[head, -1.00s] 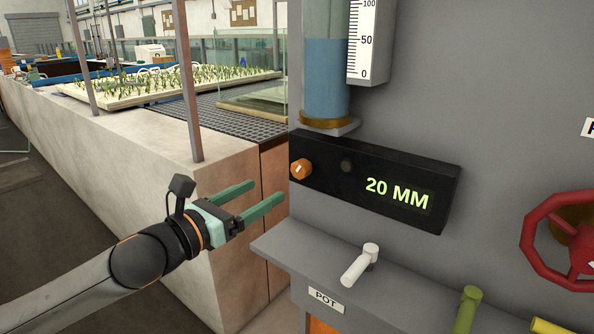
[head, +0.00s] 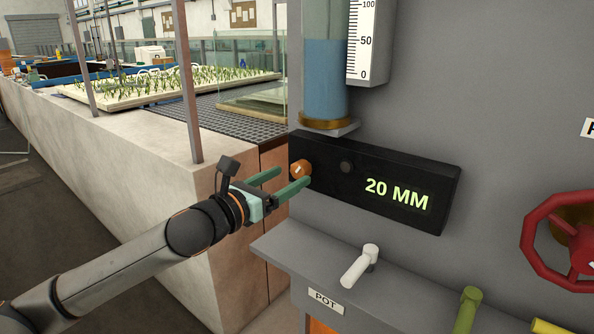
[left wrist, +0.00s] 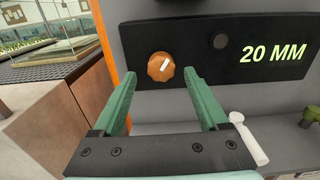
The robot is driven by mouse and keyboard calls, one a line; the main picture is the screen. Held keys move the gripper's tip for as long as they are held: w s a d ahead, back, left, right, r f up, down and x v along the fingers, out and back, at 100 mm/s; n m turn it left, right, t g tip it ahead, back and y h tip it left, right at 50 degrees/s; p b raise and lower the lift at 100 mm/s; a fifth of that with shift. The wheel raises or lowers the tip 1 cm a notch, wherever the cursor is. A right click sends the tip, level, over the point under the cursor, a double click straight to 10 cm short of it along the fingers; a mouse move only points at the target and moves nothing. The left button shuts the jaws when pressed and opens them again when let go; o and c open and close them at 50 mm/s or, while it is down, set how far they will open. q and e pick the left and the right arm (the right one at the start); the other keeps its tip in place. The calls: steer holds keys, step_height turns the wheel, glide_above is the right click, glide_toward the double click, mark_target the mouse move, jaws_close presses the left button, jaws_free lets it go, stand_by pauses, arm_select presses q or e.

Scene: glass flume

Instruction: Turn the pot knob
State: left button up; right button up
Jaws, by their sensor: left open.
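The orange knob (head: 300,170) with a white pointer mark sits at the left end of a black panel (head: 400,178) that reads "20 MM". It also shows in the left wrist view (left wrist: 161,66), just beyond and between the fingertips. My left gripper (head: 292,177) is open and empty, its green fingers pointing at the knob; in the left wrist view the fingers (left wrist: 160,75) stand to either side of it. I cannot tell whether they touch the knob. My right gripper is not in view.
A water column with a scale (head: 362,45) stands above the panel. A green lever (head: 467,310) and a red handwheel (head: 562,240) are at the right. A grey ledge (head: 283,245) juts out below the panel. The flume wall (head: 110,130) runs along the left.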

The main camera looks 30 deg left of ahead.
mark_target(296, 173)
arm_select(q)
steer(key=shift+w+d+p, duration=0.2)
steer(key=shift+w+p, duration=0.15)
steer(key=shift+w, duration=1.55)
steer(key=shift+c, duration=0.2)
jaws_close()
